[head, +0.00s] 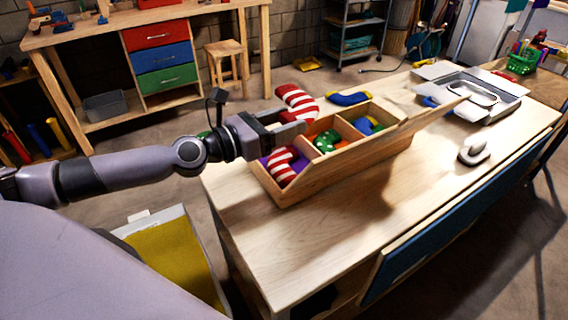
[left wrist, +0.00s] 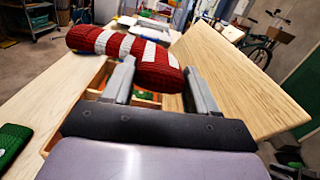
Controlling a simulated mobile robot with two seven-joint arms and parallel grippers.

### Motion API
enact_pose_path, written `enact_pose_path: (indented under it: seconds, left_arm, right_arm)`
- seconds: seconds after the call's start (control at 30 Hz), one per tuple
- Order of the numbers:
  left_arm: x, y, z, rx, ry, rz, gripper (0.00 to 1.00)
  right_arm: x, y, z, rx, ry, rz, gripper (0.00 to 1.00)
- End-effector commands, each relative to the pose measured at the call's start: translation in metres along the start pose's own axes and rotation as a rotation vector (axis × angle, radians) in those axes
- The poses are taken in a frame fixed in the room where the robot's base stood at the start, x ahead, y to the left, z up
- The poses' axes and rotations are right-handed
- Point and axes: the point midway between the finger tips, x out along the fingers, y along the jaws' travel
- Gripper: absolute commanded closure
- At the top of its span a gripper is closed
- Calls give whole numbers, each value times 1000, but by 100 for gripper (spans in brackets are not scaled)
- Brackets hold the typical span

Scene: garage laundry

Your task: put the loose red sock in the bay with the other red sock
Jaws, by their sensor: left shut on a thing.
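My left gripper (head: 304,127) is shut on the loose red sock with white stripes (head: 297,102). It holds the sock above the near-left end of the wooden divided box (head: 330,183); the sock also shows between the fingers in the left wrist view (left wrist: 155,76). The other red-and-white sock (head: 284,167) lies in the nearest bay, on a purple lining. A green sock with pale spots (head: 326,141) is in the middle bay, and a blue-and-yellow sock (head: 367,126) is in the far bay. My right gripper is not in view.
The box's wooden lid (left wrist: 243,64) stands open along its right side. A loose blue-and-yellow sock (head: 349,98) lies behind the box, and a green sock (left wrist: 13,140) lies to its left. A grey curved object (head: 474,152) sits right. The table front (head: 330,240) is clear.

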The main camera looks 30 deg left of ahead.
Motion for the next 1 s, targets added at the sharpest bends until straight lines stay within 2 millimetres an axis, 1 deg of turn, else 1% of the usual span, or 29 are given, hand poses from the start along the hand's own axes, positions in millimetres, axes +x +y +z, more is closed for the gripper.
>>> enact_pose_path:
  seconds: [0.1,0.3,0.43,0.63,0.7,0.87,1.0]
  left_arm:
    - [2,-3,-10,-6,-5,-10,72]
    - [-1,2,-30,-7,1,4,72]
    - [2,1,-40,-7,-3,-3,72]
    - [-1,4,-57,-7,-1,3,72]
    - [0,5,-67,-2,-1,1,72]
    - [0,5,-75,-1,-1,0,72]
    - [0,6,-98,-6,0,1,72]
  right_arm:
    - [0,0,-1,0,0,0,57]
    - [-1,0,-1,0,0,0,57]
    - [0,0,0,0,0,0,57]
    - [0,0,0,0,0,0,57]
    - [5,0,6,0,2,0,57]
    - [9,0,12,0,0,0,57]
    - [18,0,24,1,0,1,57]
